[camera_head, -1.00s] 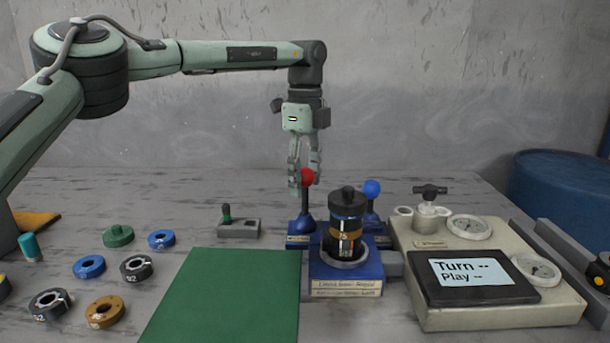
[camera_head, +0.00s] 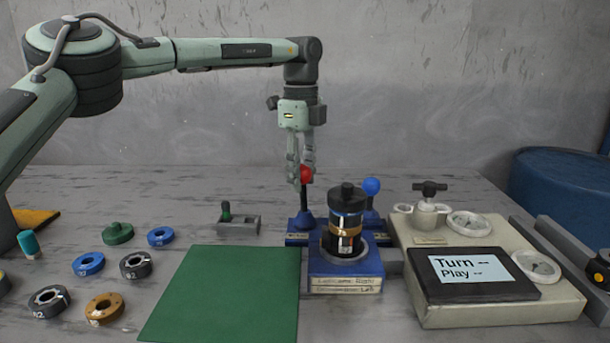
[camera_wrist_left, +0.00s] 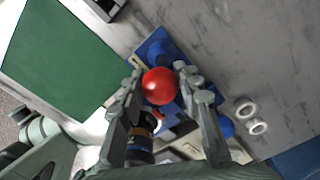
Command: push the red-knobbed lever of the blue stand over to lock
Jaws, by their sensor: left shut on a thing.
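The blue stand (camera_head: 345,285) carries a lever with a red knob (camera_head: 305,174) at its back left. That lever looks about upright. A second lever with a blue knob (camera_head: 371,186) stands at its back right. My left gripper (camera_head: 301,180) points down from above, with its fingers shut on the red knob. In the left wrist view the red knob (camera_wrist_left: 160,86) shows between the two fingers. A dark cylindrical motor (camera_head: 346,220) with a black cap stands upright in the stand. My right gripper is not in view.
A green mat (camera_head: 225,295) lies left of the stand, with several coloured rings (camera_head: 104,308) beyond it. A beige test unit (camera_head: 500,305) with gauges and a "Turn, Play" screen (camera_head: 468,270) stands close on the right.

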